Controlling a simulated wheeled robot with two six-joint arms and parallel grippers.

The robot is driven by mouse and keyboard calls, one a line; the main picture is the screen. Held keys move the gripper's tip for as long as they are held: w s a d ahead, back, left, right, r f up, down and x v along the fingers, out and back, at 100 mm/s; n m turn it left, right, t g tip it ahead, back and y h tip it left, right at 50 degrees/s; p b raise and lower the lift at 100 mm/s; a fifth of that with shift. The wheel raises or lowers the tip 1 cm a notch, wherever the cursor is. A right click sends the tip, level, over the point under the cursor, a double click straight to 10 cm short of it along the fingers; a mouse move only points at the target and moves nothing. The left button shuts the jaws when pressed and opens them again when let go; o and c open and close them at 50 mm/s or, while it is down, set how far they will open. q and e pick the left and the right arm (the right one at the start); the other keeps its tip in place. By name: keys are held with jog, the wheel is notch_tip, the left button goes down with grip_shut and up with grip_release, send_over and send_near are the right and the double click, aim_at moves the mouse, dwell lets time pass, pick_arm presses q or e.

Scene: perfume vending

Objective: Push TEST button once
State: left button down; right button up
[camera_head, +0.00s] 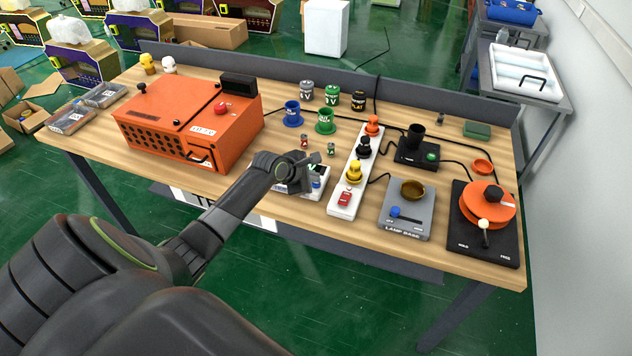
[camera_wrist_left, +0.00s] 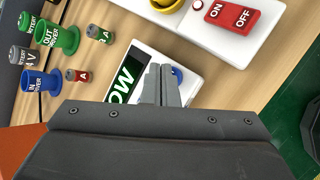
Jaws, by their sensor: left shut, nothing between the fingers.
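A small white box (camera_head: 319,191) stands on the wooden table near its front edge, partly hidden by my left arm. In the left wrist view the white box (camera_wrist_left: 139,50) has a dark green display (camera_wrist_left: 122,81) with large white letters, partly covered, reading like "OW". A blue button (camera_wrist_left: 177,75) is on the box, partly hidden behind the fingertips. No TEST label is readable. My left gripper (camera_head: 314,159) is shut and empty over the box; in the wrist view its fingertips (camera_wrist_left: 160,70) overlap the button's left side. Whether they touch it I cannot tell. My right gripper is not in view.
A white strip (camera_head: 343,200) with a red ON/OFF switch (camera_wrist_left: 228,14) lies right of the box. An orange machine (camera_head: 185,120) stands left. Small batteries (camera_wrist_left: 99,34) and coloured holders (camera_wrist_left: 57,36) are close by. A grey lamp base (camera_head: 406,219) is farther right.

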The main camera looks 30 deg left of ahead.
aim_at(313, 185)
pick_arm(q)
jog(key=shift+f, duration=0.5)
dwell(0.8)
jog(key=shift+r+p, duration=0.9)
jog(key=shift+p, duration=0.35)
notch_tip(313, 185, up, 5)
jog(key=p, duration=0.6)
dwell(0.3)
